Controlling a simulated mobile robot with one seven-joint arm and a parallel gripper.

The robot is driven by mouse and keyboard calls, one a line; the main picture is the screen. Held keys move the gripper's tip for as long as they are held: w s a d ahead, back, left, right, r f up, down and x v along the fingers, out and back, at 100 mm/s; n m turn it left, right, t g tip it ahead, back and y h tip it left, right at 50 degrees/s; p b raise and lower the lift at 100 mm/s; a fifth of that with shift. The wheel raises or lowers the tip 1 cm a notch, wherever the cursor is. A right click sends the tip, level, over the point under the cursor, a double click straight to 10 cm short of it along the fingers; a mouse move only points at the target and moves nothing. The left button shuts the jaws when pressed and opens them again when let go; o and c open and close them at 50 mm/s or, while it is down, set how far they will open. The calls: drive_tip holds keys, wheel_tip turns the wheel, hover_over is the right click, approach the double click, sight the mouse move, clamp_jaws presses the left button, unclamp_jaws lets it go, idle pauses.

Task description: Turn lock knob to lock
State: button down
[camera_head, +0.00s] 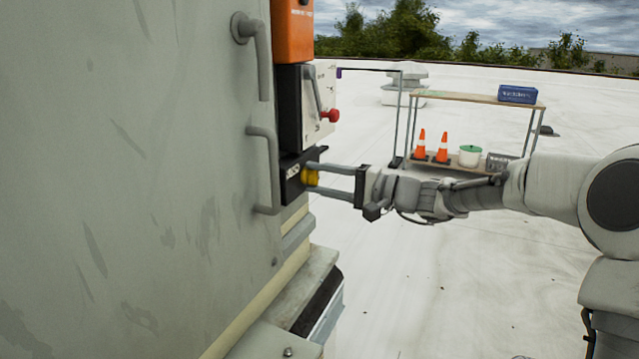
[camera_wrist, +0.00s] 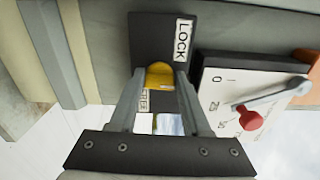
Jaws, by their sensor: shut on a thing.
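The yellow lock knob (camera_head: 309,177) sits on a black plate (camera_head: 290,188) low on the side of the cooler unit. In the wrist view the knob (camera_wrist: 160,75) lies between my fingertips, and the plate (camera_wrist: 150,35) carries a white LOCK label (camera_wrist: 183,40). A second label on the plate is partly hidden by my gripper. My gripper (camera_head: 312,179) reaches in from the right and is shut on the knob; its fingers also show in the wrist view (camera_wrist: 160,82). I cannot tell the knob's exact pointing direction.
A control box (camera_head: 317,100) with a lever and a red knob (camera_head: 331,115) sits just above the plate. Grey handles (camera_head: 268,170) stick out from the cabinet door at left. A shelf (camera_head: 470,98) with cones stands farther back on the open white roof.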

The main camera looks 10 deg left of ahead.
drive_tip(key=shift+c, duration=1.8)
unclamp_jaws()
drive_tip(key=shift+d, duration=0.1)
drive_tip(key=p+v, duration=0.4)
drive_tip(key=v, duration=1.3)
drive_tip(key=shift+d, duration=0.15)
